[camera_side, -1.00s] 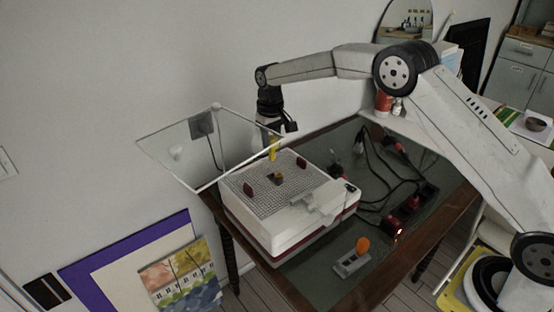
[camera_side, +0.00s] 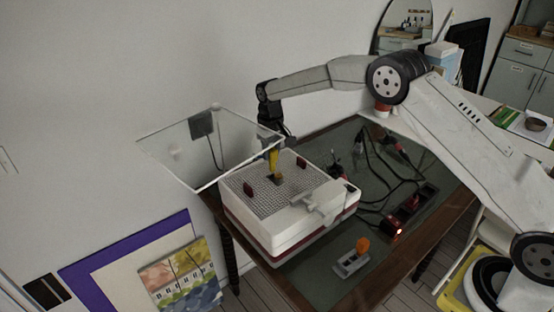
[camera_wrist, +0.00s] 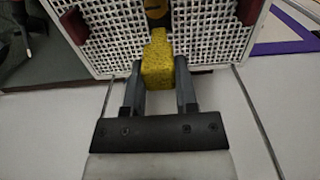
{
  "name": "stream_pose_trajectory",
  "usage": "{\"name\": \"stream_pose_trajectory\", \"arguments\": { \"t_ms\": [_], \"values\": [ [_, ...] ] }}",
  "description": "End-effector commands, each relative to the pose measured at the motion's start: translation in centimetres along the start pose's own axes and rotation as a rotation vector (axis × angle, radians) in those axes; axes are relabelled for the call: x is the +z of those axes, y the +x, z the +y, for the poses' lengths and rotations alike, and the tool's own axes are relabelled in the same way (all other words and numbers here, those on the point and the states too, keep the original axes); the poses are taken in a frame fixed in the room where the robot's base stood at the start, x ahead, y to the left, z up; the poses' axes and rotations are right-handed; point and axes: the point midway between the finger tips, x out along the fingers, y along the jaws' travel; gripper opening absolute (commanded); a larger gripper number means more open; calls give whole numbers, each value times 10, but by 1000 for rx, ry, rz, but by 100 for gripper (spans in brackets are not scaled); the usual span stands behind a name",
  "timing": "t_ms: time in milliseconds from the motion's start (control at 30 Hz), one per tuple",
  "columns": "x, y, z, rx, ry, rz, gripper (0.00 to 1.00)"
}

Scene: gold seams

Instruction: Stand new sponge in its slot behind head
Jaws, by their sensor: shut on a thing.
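The yellow sponge (camera_wrist: 157,76) is between the two dark fingers of my gripper (camera_wrist: 158,66) in the wrist view, and the gripper is shut on it. In the side view my gripper (camera_side: 272,148) points down, with the sponge (camera_side: 273,161) hanging low over the mesh top of the white machine (camera_side: 290,232). A small brownish piece (camera_side: 278,179) sits on the mesh just below the sponge. In the wrist view a dark part with a yellow mark (camera_wrist: 155,10) lies beyond the sponge. I cannot make out the slot, or whether the sponge touches anything.
Dark red pieces stand on the mesh at left (camera_side: 248,190) and right (camera_side: 301,163). A clear raised lid (camera_side: 195,160) is behind left. A grey holder with an orange piece (camera_side: 362,245) stands in front. Cables and a power strip (camera_side: 408,208) lie at right.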

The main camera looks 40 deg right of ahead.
Motion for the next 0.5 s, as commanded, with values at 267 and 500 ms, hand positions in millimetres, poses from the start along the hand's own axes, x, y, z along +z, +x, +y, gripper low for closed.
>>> {"name": "stream_pose_trajectory", "arguments": {
  "t_ms": [267, 500],
  "values": [
    [0, 13, 0, 0, 0, 0, 0],
    [0, 16, 0, 0, 0, 0, 0]
  ]
}}
